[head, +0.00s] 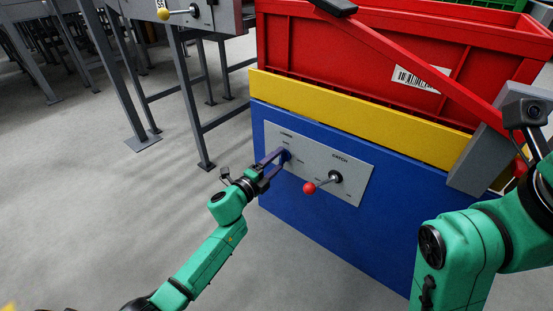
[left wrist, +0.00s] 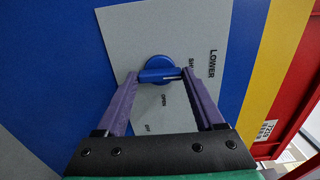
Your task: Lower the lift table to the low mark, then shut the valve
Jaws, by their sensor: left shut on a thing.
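The lift table shows in the head view as a blue body (head: 335,230) with a yellow band (head: 360,118) above it. A grey panel (head: 350,165) on the blue face carries a blue valve knob (head: 286,155) at its left. My left gripper (head: 277,160) is shut on this knob. In the left wrist view the knob (left wrist: 157,66) sits between the fingertips, beside the word LOWER and small position labels. I cannot make out a low mark. My right arm is at the right edge; its fingers do not show.
A lever with a red ball (head: 309,188) sits right of the knob on the panel. A red crate (head: 390,55) stands on top. A red bar (head: 410,65) with a black grip slants across it. Grey frames stand at upper left; the floor at left is clear.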

